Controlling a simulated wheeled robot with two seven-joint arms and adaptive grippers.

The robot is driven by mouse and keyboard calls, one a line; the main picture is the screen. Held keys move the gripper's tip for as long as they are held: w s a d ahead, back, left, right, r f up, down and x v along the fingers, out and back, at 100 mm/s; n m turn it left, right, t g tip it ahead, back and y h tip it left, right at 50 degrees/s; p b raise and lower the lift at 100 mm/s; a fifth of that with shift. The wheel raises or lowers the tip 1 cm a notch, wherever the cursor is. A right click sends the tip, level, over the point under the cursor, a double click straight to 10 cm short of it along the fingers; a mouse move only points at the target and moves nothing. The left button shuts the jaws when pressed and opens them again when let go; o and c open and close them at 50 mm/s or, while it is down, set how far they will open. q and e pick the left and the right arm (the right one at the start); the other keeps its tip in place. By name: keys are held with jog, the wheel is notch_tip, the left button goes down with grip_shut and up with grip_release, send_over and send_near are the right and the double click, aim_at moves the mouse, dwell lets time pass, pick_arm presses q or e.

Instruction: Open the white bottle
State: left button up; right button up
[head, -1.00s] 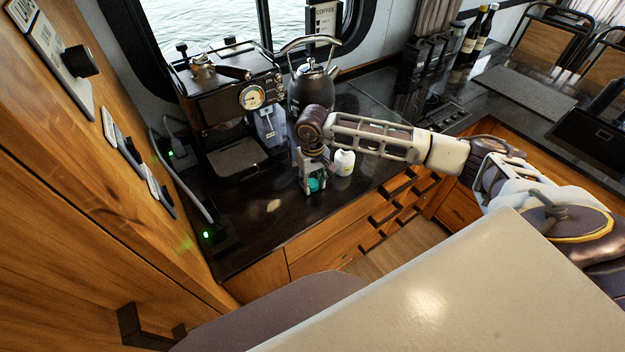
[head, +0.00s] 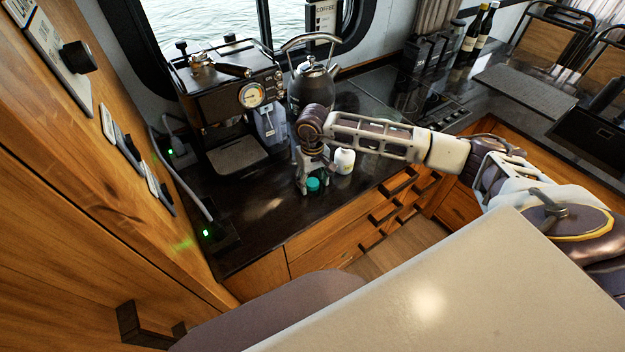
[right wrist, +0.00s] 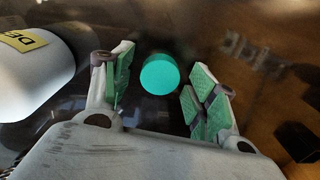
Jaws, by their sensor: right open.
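The white bottle (head: 344,162) stands upright on the dark counter. In the right wrist view the white bottle (right wrist: 35,72) shows at the left, beside my gripper, with part of a yellow label. A teal cap (head: 313,185) is at the counter near the bottle. In the right wrist view the teal cap (right wrist: 159,75) shows between my fingers, with gaps on both sides. My right gripper (head: 315,180) points down over the cap with its fingers spread. I cannot make out the bottle's mouth. My left gripper is out of view.
A coffee machine (head: 230,95) and a dark kettle (head: 313,88) stand behind my right gripper. The counter's front edge, above wooden drawers (head: 350,225), is close. The dark counter (head: 245,220) is bare to the left of the gripper.

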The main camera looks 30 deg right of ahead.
aim_at(313, 182)
jog(key=shift+r, duration=0.2)
jog(key=shift+r, duration=0.3)
notch_tip(313, 182, up, 11)
jog(key=b, duration=0.2)
jog(key=shift+r+b, duration=0.15)
jog(key=shift+b, duration=0.15)
dwell(0.8)
